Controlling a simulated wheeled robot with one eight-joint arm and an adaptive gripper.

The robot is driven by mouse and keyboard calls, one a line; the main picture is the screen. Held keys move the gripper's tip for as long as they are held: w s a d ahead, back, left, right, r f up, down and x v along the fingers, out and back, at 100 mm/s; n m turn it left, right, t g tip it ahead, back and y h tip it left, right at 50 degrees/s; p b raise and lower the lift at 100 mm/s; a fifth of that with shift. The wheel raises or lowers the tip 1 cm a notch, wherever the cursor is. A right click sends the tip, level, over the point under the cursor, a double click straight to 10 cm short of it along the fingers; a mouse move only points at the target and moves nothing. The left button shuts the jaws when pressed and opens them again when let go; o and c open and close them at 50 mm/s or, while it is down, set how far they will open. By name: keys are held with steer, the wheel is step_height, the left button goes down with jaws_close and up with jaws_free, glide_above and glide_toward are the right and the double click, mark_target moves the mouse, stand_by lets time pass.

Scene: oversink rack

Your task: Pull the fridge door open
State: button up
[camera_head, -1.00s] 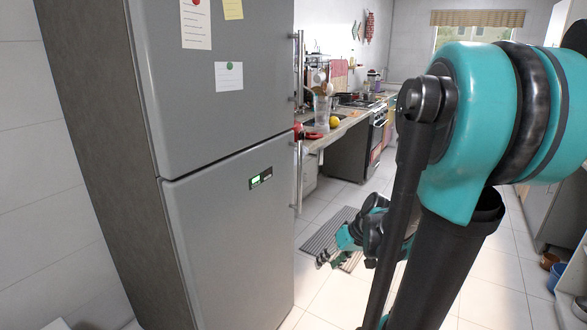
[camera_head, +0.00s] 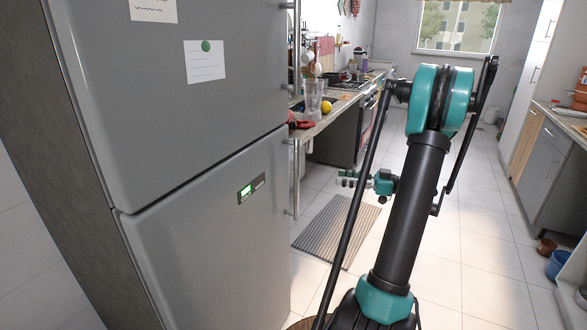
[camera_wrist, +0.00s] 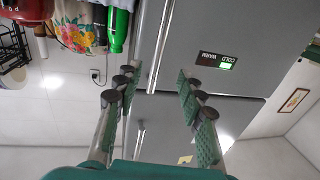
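The grey fridge has an upper door (camera_head: 190,90) and a lower door (camera_head: 215,225) with a small display (camera_head: 251,189). Both doors look closed. The lower door's vertical bar handle (camera_head: 295,178) is on its right edge, as is the upper handle (camera_head: 297,50). My gripper (camera_head: 348,179) is to the right of the lower handle, apart from it, with its fingers pointing left. In the wrist view, which is upside down, my gripper (camera_wrist: 155,80) is open and empty. The lower handle (camera_wrist: 163,50) appears ahead between the finger lines, and the display (camera_wrist: 215,60) is to the right.
A counter (camera_head: 325,120) with several kitchen items stands behind the fridge. A striped mat (camera_head: 335,232) lies on the tiled floor. Cabinets (camera_head: 545,150) and pots (camera_head: 558,264) are at the right. The floor between is clear.

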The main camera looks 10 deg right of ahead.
steer(key=x, duration=1.7)
steer(key=shift+a, duration=0.15)
jaws_close()
